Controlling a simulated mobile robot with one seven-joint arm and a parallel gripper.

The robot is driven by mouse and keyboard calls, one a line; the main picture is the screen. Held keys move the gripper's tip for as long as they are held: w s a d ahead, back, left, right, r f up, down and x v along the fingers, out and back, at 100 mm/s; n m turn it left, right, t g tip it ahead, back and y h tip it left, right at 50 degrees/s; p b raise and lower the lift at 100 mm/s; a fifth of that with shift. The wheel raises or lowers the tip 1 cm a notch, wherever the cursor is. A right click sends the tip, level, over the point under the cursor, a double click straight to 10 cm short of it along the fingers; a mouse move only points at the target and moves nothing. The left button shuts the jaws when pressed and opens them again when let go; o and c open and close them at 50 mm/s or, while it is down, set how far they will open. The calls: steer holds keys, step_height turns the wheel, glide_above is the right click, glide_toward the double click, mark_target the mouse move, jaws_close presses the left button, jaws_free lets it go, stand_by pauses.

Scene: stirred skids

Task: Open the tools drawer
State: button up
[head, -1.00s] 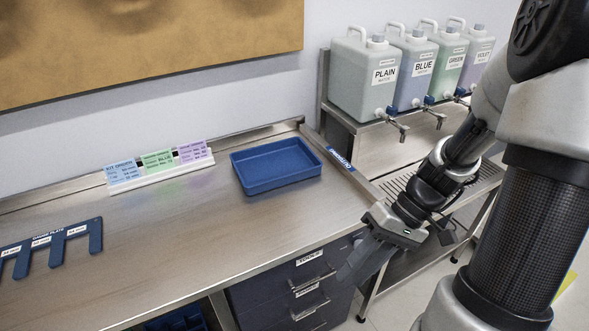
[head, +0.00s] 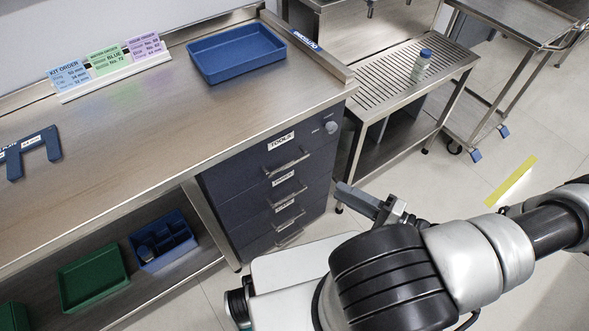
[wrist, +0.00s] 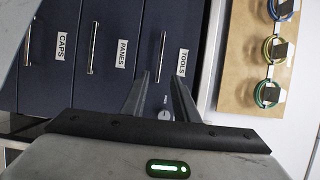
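The tools drawer (head: 245,162) is the top dark blue drawer of the unit under the bench. It looks shut, flush with the drawers below. Its label reads TOOLS, and its silver bar handle (head: 288,164) is on the front. In the wrist view the tools drawer (wrist: 190,28) appears turned sideways, with its handle (wrist: 162,48) just beyond and between the fingertips. My gripper (head: 345,190) is in front of and to the right of the drawer unit, apart from the handle. In the wrist view my gripper (wrist: 160,82) is open, with nothing between its fingers.
More drawers lie below, including PANES (wrist: 125,25) and CAPS (wrist: 68,20). A round silver knob (head: 331,127) is right of the TOOLS label. A blue tray (head: 237,55) sits on the bench. A slatted steel stand (head: 390,78) is at the right. Open floor lies in front.

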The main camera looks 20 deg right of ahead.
mark_target(290, 166)
steer(key=b+x, duration=0.1)
steer(key=x, duration=1.5)
steer(key=shift+a, duration=0.15)
jaws_close()
stand_by(0.7)
